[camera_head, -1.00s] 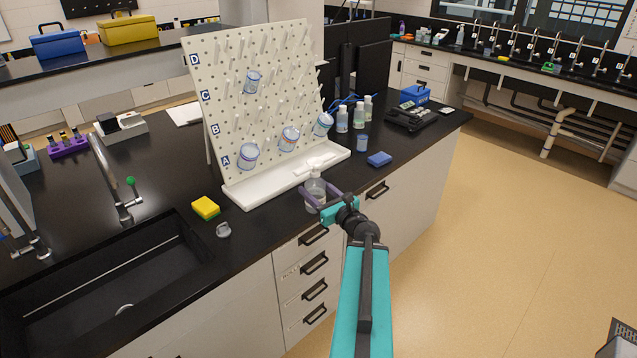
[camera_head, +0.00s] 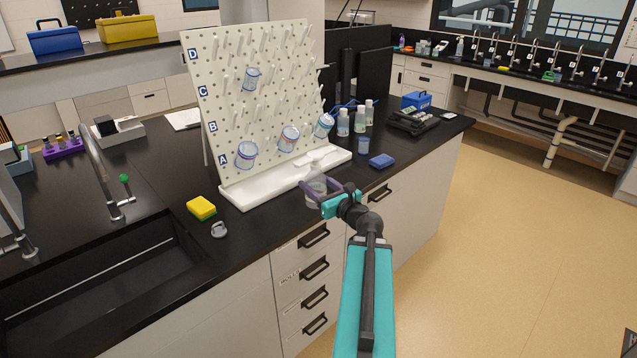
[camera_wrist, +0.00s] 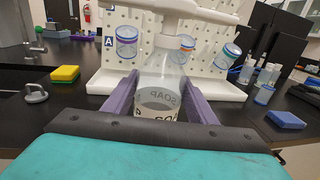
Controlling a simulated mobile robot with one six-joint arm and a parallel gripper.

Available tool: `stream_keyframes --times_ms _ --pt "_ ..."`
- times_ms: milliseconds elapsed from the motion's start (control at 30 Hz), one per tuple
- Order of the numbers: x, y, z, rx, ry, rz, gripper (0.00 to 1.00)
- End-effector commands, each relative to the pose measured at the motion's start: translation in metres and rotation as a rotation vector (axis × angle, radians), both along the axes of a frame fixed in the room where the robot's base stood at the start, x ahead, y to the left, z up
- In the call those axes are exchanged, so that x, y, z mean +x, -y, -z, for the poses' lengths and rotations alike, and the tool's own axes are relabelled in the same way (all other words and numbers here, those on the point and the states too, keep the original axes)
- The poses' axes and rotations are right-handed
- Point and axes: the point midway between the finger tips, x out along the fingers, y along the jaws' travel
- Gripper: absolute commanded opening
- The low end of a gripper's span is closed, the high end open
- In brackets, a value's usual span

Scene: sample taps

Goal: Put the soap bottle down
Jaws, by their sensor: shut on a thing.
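The soap bottle (camera_wrist: 158,95) is clear with a white pump top and a label reading SOAP, and it stands upright between the purple fingers. In the head view the soap bottle (camera_head: 315,186) is at the front edge of the black counter (camera_head: 262,222), before the white pegboard's base. My gripper (camera_head: 319,190) is shut on it; in the wrist view the gripper (camera_wrist: 157,100) has one finger on each side of the bottle. The bottle's bottom is hidden in the wrist view, so I cannot tell if it touches the counter.
A blue sponge (camera_head: 382,161) and a small blue cup (camera_head: 363,145) are to the right. The pegboard (camera_head: 255,90) holding several beakers rises behind. The sink (camera_head: 100,280) is at left.

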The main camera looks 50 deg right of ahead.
Motion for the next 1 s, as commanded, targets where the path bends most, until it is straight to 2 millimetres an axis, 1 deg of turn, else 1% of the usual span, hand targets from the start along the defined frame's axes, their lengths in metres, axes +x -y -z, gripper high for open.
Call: stream_keyframes --times_ms 33,733,800,1000 --pt "0.001 0.001 0.003 -0.001 0.003 0.000 0.12" --pt "0.007 0.011 0.002 -0.001 0.004 0.006 0.12" --pt "0.011 0.016 -0.001 0.000 0.003 0.006 0.12" --pt "0.023 0.030 0.000 0.002 0.002 0.006 0.12"
